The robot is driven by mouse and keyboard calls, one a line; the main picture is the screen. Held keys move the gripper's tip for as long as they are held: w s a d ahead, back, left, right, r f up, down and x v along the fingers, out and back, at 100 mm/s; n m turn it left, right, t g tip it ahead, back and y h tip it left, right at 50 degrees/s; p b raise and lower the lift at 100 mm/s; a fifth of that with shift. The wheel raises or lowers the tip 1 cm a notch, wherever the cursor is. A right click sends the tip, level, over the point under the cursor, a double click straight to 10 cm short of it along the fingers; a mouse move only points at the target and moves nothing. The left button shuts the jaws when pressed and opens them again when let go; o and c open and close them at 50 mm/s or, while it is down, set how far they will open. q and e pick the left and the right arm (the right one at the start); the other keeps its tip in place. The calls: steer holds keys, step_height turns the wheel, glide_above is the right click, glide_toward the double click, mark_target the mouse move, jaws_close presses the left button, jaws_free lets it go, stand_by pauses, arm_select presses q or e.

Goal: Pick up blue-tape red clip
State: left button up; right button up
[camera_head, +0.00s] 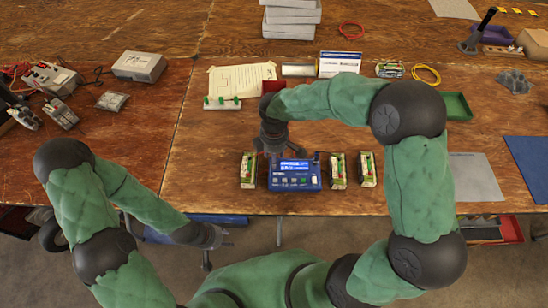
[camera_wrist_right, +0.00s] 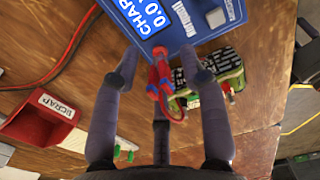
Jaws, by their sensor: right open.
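The red clip with blue tape (camera_wrist_right: 160,82) shows in the right wrist view, lying by the edge of the blue charger (camera_wrist_right: 172,18). My right gripper (camera_wrist_right: 164,70) is open, its fingers on either side of the clip with visible gaps; nothing is held. In the head view, the right gripper (camera_head: 270,140) is at the back left corner of the charger (camera_head: 294,176), and the clip cannot be made out there. My left gripper (camera_head: 226,237) is low, in front of the table edge, with its fingers apart and empty.
A green-and-yellow battery pack (camera_wrist_right: 228,80) lies close to the right finger. Similar packs stand beside the charger, at left (camera_head: 248,170) and right (camera_head: 338,170). A red scrap bin (camera_wrist_right: 40,122) is at left in the wrist view.

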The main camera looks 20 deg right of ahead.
steer(key=shift+r, duration=0.1)
steer(key=shift+c, duration=0.3)
jaws_close()
steer(key=shift+r, duration=0.1)
steer(key=shift+r+p, duration=0.5)
steer(key=shift+r, duration=0.05)
step_height(320, 180, up, 3)
steer(key=shift+s+f+p, duration=0.1)
steer(key=shift+f+p, duration=0.1)
steer(key=shift+p, duration=0.5)
steer(key=s+a+r+p, duration=0.4)
steer(key=s+a+r, duration=0.3)
steer(key=s, duration=0.5)
step_height(320, 180, up, 2)
steer(key=shift+r+p, duration=0.1)
steer(key=shift+p, duration=0.25)
